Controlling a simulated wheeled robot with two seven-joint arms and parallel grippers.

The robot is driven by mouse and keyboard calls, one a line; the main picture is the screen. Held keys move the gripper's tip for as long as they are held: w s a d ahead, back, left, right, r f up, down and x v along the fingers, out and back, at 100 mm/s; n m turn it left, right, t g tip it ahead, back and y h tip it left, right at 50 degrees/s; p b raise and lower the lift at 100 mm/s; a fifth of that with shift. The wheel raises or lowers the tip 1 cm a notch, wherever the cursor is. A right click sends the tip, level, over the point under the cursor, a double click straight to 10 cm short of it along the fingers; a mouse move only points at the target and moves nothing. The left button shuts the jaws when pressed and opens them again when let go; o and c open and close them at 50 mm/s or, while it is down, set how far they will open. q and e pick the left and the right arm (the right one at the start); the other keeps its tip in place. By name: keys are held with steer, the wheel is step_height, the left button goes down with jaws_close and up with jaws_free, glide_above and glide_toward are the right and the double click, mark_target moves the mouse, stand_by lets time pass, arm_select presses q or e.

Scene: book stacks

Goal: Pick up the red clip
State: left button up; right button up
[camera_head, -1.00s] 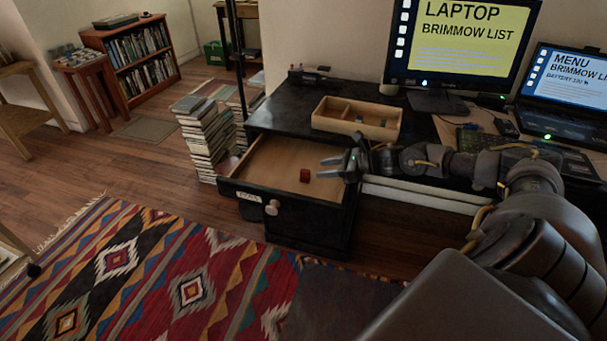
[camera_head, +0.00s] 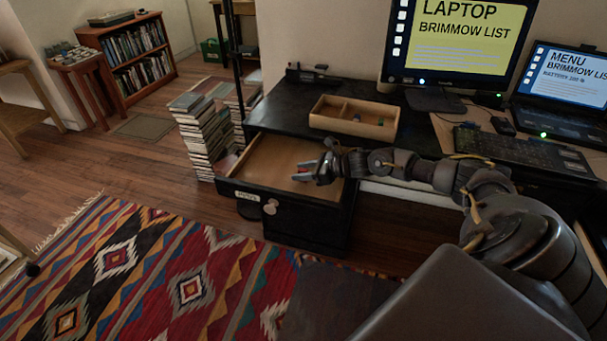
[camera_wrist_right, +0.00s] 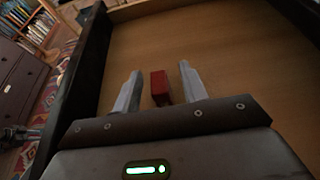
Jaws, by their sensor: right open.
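The red clip (camera_wrist_right: 160,86) is a small red block on the wooden bottom of the open drawer (camera_head: 262,158). In the right wrist view it stands between the two grey fingers of my right gripper (camera_wrist_right: 158,88), with a gap on each side. In the head view my right gripper (camera_head: 308,171) reaches into the drawer from the right, and only a bit of red (camera_head: 305,168) shows between its fingers. The right gripper is open. My left gripper is not in view.
A divided wooden tray (camera_head: 353,118) sits on the black desk top above the drawer. A monitor (camera_head: 455,45) and a laptop (camera_head: 565,80) stand to the right. Stacked books (camera_head: 200,135) stand on the floor left of the drawer.

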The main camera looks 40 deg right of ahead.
mark_target(306, 171)
jaws_close()
steer(key=shift+r, duration=0.1)
